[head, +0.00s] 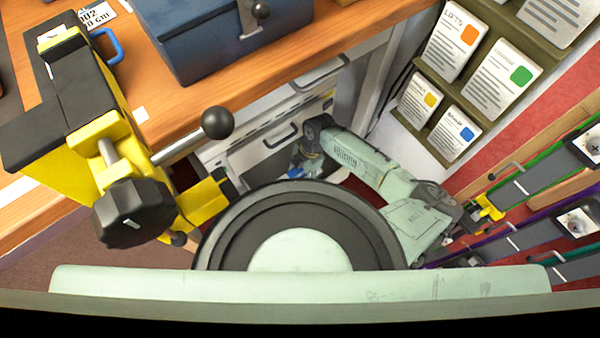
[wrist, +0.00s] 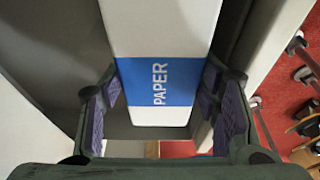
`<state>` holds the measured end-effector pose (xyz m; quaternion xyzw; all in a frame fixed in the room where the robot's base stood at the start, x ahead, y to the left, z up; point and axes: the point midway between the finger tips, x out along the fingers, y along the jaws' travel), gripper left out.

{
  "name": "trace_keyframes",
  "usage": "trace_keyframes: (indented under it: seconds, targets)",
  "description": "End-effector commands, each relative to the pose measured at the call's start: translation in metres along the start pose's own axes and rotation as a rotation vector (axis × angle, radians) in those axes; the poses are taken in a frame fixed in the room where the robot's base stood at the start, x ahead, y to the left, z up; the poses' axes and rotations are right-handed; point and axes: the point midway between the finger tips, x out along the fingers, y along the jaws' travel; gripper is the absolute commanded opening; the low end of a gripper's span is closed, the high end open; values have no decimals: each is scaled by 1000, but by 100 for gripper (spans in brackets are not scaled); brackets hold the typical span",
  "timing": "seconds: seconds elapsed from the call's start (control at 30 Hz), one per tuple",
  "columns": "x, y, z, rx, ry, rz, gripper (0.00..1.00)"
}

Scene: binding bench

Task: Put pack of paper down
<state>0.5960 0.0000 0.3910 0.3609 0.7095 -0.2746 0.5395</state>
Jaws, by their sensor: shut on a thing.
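The pack of paper (wrist: 160,30) is white with a blue band that reads PAPER. In the wrist view it runs from the top edge down to the middle, between the two fingers. My gripper (wrist: 160,84) is shut on it, with purple pads at its left and right sides. In the head view my arm reaches down beside the white drawer front, and the gripper end is mostly hidden behind my round body part. A small blue patch (head: 296,172) shows there; I cannot tell whether it is the pack. What lies directly under the pack is unclear.
A wooden bench (head: 345,18) carries a blue box (head: 210,45) and a yellow press with a black knob (head: 132,212). White drawers (head: 245,150) sit below. A card rack (head: 470,85) stands at right. Red floor (wrist: 290,75) shows right in the wrist view.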

Motion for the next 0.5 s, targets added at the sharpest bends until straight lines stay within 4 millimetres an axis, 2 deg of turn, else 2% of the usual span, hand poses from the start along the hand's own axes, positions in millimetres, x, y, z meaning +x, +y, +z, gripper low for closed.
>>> trace_keyframes:
  seconds: [0.5]
  targets:
    - [10, 0, 3, 1, 1, 1, 18]
